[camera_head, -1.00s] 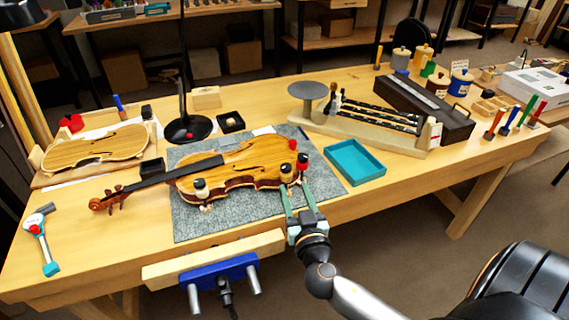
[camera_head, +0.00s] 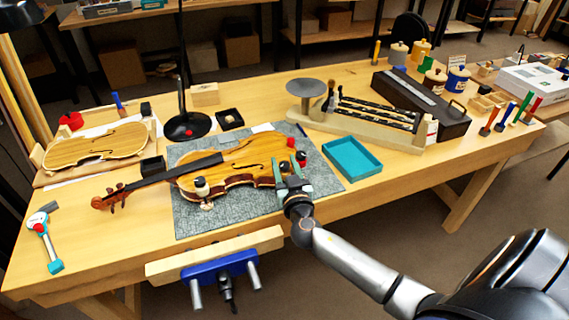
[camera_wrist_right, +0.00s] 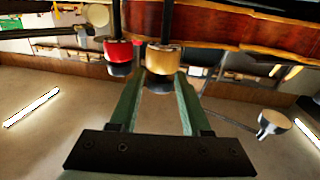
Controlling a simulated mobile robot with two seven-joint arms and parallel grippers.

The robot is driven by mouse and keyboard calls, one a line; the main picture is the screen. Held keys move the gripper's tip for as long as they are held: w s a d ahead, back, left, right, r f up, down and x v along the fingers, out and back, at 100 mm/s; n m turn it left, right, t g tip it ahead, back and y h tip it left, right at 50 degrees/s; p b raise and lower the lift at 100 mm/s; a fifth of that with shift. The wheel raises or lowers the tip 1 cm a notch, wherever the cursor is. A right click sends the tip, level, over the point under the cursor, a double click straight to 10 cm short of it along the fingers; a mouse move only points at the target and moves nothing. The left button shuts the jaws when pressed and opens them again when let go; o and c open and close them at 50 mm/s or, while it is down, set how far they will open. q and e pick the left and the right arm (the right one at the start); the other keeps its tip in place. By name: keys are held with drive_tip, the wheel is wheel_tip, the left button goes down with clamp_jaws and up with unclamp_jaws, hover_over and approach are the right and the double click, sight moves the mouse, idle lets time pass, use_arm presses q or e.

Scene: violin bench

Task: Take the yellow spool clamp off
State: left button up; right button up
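The violin (camera_head: 240,160) lies on a grey mat (camera_head: 190,222). The yellow spool clamp (camera_wrist_right: 163,60) sits on the violin's edge in the right wrist view; in the head view its dark top (camera_head: 285,167) shows at the lower right rim. A red spool clamp (camera_wrist_right: 118,50) is close beside it, to its left in the wrist view. My right gripper (camera_head: 291,178) is at the yellow clamp, its green fingers (camera_wrist_right: 160,88) spread with the clamp's lower end between their tips. Whether they touch it is hard to tell. My left gripper is not in view.
A pale spool clamp (camera_head: 201,188) sits on the violin's near-left edge. A teal tray (camera_head: 352,158) stands right of the mat and looks empty. A blue vise (camera_head: 220,267) is at the bench's front edge. A long wooden fixture (camera_head: 370,128) lies behind the tray.

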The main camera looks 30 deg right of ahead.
clamp_jaws()
idle(0.3)
